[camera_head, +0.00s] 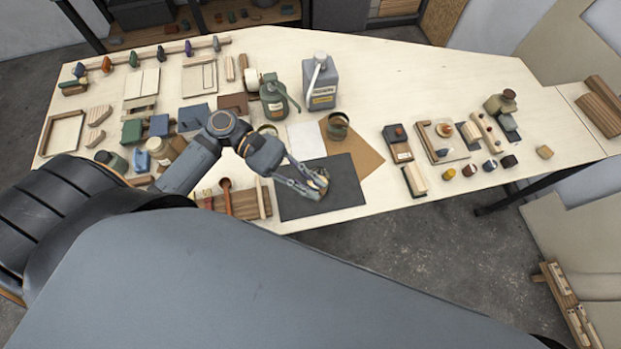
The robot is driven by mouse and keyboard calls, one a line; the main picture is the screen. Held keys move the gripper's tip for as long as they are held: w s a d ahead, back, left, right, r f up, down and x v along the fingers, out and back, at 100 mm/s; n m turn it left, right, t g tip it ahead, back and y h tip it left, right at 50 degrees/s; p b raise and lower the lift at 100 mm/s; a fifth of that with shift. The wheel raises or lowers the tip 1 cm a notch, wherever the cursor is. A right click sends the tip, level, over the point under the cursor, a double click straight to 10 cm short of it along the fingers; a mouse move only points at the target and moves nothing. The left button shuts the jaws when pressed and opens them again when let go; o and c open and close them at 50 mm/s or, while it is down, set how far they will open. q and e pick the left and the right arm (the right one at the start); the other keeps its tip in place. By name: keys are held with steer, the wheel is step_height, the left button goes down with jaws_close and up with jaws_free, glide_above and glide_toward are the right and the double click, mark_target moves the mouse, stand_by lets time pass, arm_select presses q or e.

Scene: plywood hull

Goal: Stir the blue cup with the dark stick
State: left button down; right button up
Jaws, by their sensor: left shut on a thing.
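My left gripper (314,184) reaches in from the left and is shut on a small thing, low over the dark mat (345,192). Tan and dark bits show at its fingertips, but the thing is too small and too covered to name. I cannot make out the dark stick for certain. A small blue vessel (141,160) stands at the left of the table beside my arm, and I cannot tell if it is the blue cup. A dark green cup (337,127) stands on brown paper behind the gripper. My right gripper is not in view.
A grey-blue can (320,82) and a green canister (273,98) stand behind my gripper. Wooden blocks, a frame (63,132) and tools crowd the left. Small blocks and jars cluster at right. The table's back right (430,75) is clear.

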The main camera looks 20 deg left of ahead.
arm_select(q)
steer(key=shift+s+d+r, duration=0.1)
steer(key=shift+s, duration=0.3)
stand_by(0.5)
steer(key=w+a+f+y+b, duration=0.1)
steer(key=w+a+f+b, duration=0.15)
steer(key=w+b, duration=0.75)
step_height(320, 180, down, 12)
steer(key=s+b, duration=0.1)
steer(key=b, duration=0.9)
steer(key=shift+r+m, duration=0.25)
steer(key=shift+m, duration=0.15)
